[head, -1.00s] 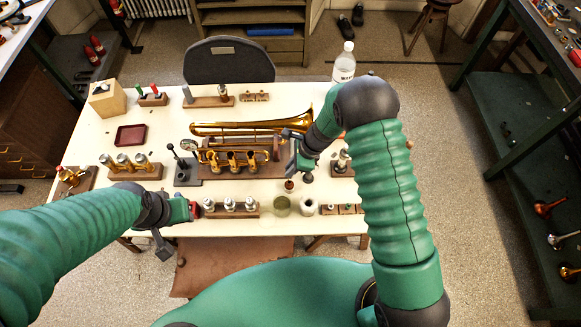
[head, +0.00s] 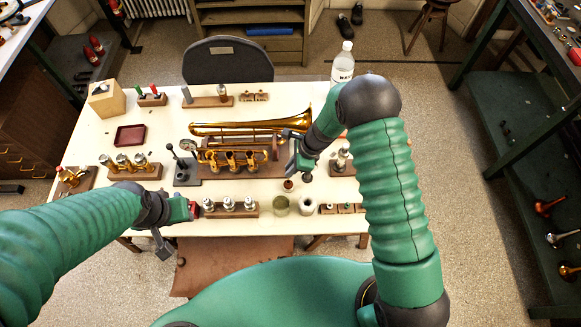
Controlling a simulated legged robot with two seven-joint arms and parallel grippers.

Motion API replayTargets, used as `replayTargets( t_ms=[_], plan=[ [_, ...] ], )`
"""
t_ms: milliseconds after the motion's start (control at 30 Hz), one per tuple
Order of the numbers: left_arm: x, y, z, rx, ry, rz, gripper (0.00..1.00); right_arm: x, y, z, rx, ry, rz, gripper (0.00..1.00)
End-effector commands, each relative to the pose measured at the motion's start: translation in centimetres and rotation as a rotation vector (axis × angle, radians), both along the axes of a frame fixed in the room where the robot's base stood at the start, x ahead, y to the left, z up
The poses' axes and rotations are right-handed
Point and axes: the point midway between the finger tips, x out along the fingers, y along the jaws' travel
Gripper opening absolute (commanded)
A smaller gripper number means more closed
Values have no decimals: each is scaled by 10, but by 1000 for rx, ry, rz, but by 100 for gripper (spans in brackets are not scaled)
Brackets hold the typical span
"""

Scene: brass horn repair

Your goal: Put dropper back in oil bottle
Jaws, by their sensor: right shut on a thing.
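A small brown bottle (head: 288,185), which looks like the oil bottle, stands on the white table just in front of the horn stand. My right gripper (head: 299,163) is over the table, slightly behind and right of this bottle, and shut on the dropper. The dropper is mostly hidden by the gripper, and its tip cannot be made out. Gripper and bottle look apart. My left gripper (head: 186,209) is at the table's front edge, beside a small red thing; its fingers are too unclear to read.
A brass horn (head: 250,123) lies across the middle of the table. A greenish jar (head: 280,206), a white jar (head: 307,206) and a wooden rack of valves (head: 229,210) stand along the front edge. A clear bottle (head: 342,65) stands at the back right.

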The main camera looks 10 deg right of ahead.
Motion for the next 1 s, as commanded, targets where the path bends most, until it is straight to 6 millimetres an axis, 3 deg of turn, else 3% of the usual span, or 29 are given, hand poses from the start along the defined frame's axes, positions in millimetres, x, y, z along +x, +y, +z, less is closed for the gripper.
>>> replayTargets(
  t_ms=[400, 1000],
  plan=[
    [0, 0, 1, 0, 0, 0, 36, 0, 0, -1, 0, 0, 1, 0],
    [0, 0, -13, 0, 0, 0, 36, 1, 0, -19, 0, 0, 1, 0]
  ],
)
